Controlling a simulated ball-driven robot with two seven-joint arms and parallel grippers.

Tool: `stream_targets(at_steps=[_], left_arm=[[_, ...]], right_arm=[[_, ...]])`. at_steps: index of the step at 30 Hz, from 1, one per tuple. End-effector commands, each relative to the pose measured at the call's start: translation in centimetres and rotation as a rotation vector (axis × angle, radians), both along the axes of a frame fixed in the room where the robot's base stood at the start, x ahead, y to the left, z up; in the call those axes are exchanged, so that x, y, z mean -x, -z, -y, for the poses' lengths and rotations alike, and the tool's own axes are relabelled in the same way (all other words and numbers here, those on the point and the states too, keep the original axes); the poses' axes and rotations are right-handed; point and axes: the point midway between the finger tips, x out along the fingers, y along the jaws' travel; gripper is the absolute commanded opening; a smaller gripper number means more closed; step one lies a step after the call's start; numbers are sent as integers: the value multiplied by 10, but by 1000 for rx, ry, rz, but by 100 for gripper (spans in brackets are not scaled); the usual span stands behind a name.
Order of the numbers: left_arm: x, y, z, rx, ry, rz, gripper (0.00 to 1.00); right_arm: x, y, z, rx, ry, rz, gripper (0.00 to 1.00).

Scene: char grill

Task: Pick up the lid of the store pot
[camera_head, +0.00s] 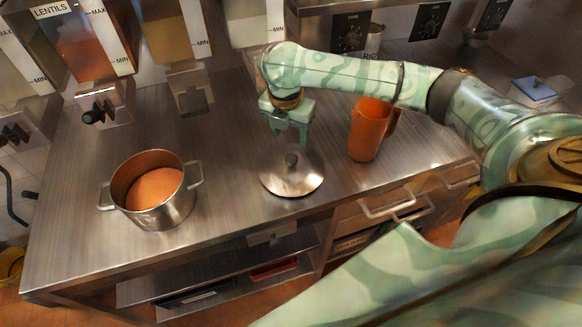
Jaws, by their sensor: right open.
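The lid (306,181) is a round metal disc with a dark knob (291,160) on top, lying flat on the steel counter. My right gripper (291,140) is open, with its fingers pointing down just above the knob. A small gap seems to separate the fingertips from the knob, but I cannot tell exactly. A metal pot (164,215) with two side handles stands without a lid to the left, with orange contents inside. My left gripper is not in view.
An orange jug (368,130) stands to the right of the lid, under my right arm. Dispensers, one labelled lentils (85,45), line the back. The steel counter (235,215) is clear between pot and lid. Drawers with handles (388,204) are at the front.

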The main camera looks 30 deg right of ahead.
Motion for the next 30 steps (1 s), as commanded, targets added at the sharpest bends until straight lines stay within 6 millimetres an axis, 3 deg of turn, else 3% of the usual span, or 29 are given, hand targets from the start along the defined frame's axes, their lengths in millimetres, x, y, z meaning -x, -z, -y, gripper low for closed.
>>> stream_targets(at_steps=[1,6,14,22,30], left_arm=[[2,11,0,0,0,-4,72],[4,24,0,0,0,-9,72],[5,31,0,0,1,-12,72],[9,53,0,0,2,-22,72],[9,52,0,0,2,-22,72]], right_arm=[[0,20,1,-1,1,-5,55],[-3,53,4,-1,2,-2,55],[-4,70,6,-3,2,1,55],[-5,114,9,-1,1,0,55],[-6,115,10,-1,1,4,52]])
